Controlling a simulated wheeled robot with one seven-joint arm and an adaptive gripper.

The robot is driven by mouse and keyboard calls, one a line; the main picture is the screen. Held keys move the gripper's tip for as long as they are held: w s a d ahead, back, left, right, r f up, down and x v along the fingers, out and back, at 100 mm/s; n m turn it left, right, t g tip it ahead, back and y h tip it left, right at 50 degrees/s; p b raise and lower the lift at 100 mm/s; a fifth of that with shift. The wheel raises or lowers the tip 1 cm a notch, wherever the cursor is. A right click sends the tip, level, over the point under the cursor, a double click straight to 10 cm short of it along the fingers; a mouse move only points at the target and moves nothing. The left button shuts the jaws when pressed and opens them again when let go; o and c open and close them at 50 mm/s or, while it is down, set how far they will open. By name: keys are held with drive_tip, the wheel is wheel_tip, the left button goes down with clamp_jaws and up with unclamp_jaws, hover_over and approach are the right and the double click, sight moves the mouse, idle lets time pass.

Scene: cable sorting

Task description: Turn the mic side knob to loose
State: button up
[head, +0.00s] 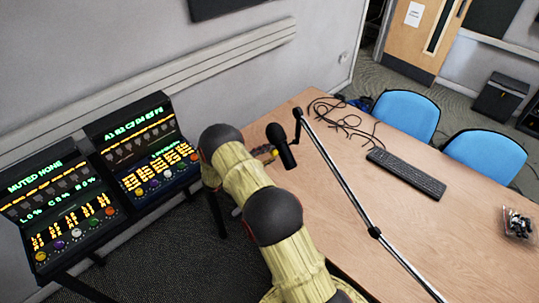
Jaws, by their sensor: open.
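A black microphone (281,146) hangs at the upper end of a silver boom arm (345,187), over the left part of the wooden table. A small dark clamp (298,113) joins the two near the boom's tip. The side knob is too small to make out for certain. My arm, yellow with dark round joints, rises from the bottom and bends just left of the microphone. Its last visible link points down.
Two lit control consoles (143,150) (62,207) stand left of my arm. Tangled black cables (345,118) and a black keyboard (406,173) lie on the table (450,240). Blue chairs (408,112) line the far side.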

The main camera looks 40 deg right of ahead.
drive_tip(key=w+a, duration=0.1)
drive_tip(key=a, duration=1)
drive_tip(key=shift+a+r, duration=0.15)
drive_tip(key=shift+r, duration=0.1)
